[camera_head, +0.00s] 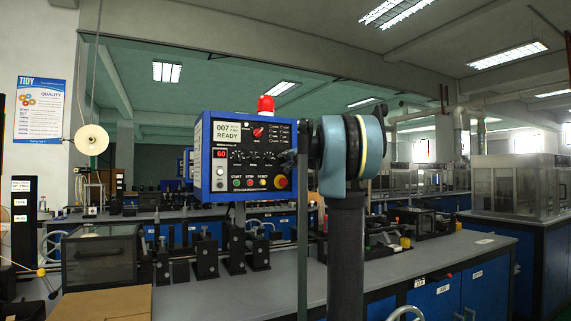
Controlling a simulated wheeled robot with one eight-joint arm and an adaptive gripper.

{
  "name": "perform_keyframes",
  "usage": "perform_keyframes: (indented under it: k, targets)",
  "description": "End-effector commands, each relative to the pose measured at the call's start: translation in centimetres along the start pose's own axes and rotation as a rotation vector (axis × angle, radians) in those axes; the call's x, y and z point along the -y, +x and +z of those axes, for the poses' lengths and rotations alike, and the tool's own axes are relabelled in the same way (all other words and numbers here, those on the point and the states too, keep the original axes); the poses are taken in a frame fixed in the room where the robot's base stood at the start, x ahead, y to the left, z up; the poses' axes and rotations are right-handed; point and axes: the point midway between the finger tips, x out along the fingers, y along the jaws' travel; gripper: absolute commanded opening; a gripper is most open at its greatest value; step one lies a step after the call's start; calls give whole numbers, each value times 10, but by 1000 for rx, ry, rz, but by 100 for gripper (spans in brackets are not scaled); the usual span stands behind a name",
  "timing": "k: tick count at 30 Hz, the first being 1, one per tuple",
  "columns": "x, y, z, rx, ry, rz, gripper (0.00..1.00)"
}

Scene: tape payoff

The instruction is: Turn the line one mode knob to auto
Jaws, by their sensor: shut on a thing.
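A red knob (258,132) shows in plain view right of the display. A row of small black knobs (252,155) runs across the middle of the face. Labels and pointer directions are too small to read. My gripper (286,158) is at the right end of this row, seen small and dark from the side. It is shut on what appears to be a knob there, mostly hidden by the fingers.
A red beacon (265,105) tops the box. Push buttons and a larger red button (281,182) line its lower edge. The grey workbench (440,265) holds black fixtures (233,250). A white reel (91,140) hangs at left. My arm blocks the view right of the box.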

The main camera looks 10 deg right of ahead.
Motion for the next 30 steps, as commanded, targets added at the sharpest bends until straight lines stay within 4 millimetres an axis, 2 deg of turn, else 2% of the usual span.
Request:
perform_keyframes:
  k: [20,21,30]
  targets:
    - [-2,0,-1,-2,-64,3,5]
    - [-2,0,-1,-2,-63,3,36]
    - [-1,0,-1,-2,-62,1,38]
